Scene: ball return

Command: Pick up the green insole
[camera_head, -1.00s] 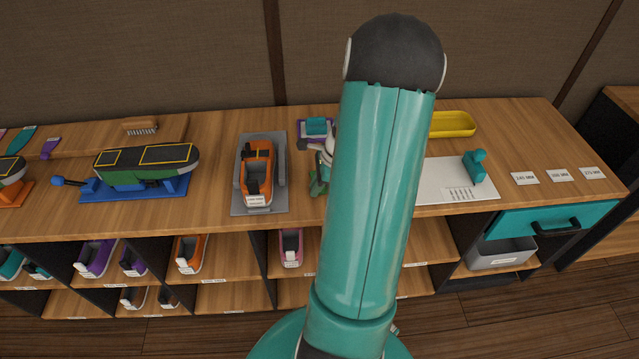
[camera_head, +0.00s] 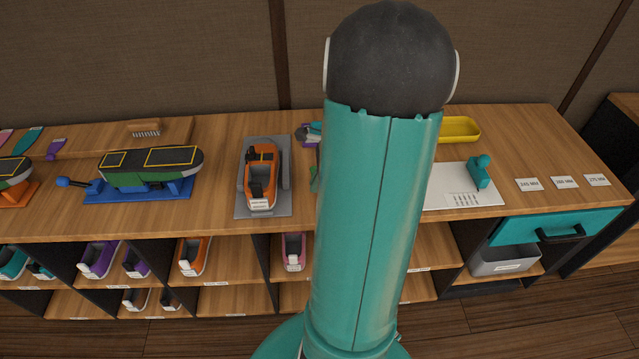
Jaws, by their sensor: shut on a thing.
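A thin green sliver (camera_head: 314,179), which looks like the green insole, shows at the left edge of my raised arm, above the bench top. Most of it is hidden behind the arm. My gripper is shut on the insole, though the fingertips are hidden. I cannot tell how far the insole is from the bench.
An orange shoe (camera_head: 261,178) stands on a grey plate to the left. A dark green-sided shoe (camera_head: 150,168) lies sole up on a blue stand. A white sheet with a teal stamp (camera_head: 480,172) and a yellow tray (camera_head: 460,129) are to the right. Shelves with shoes (camera_head: 194,256) run below.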

